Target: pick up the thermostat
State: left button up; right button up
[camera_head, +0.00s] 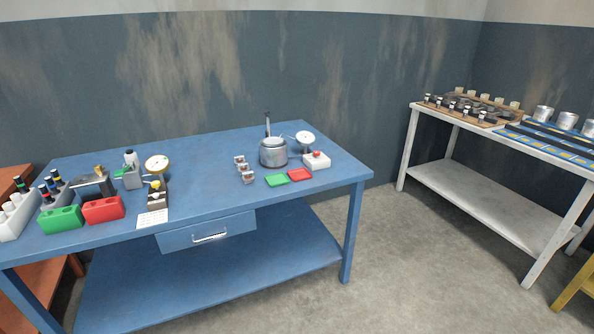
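Three small metallic parts with reddish-brown marks, which look like thermostats, stand in a short row on the blue table (210,205). They are the far one (240,160), the middle one (244,168) and the near one (248,178). They are just left of a grey metal pot (273,153), apart from it. They are too small to tell in detail. Neither of my grippers is in view.
A green tray (276,180), red tray (300,175), white box with a red button (316,160) and round dial (305,137) are near the pot. Green (62,220) and red (104,209) bins stand left. A white bench (480,190) is at right.

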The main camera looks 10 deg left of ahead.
aim_at(248, 176)
jog(key=z, duration=0.3)
jog(key=i, duration=1.15)
jog(key=u, duration=1.05)
jog(key=i, duration=0.35)
jog(key=u, duration=0.3)
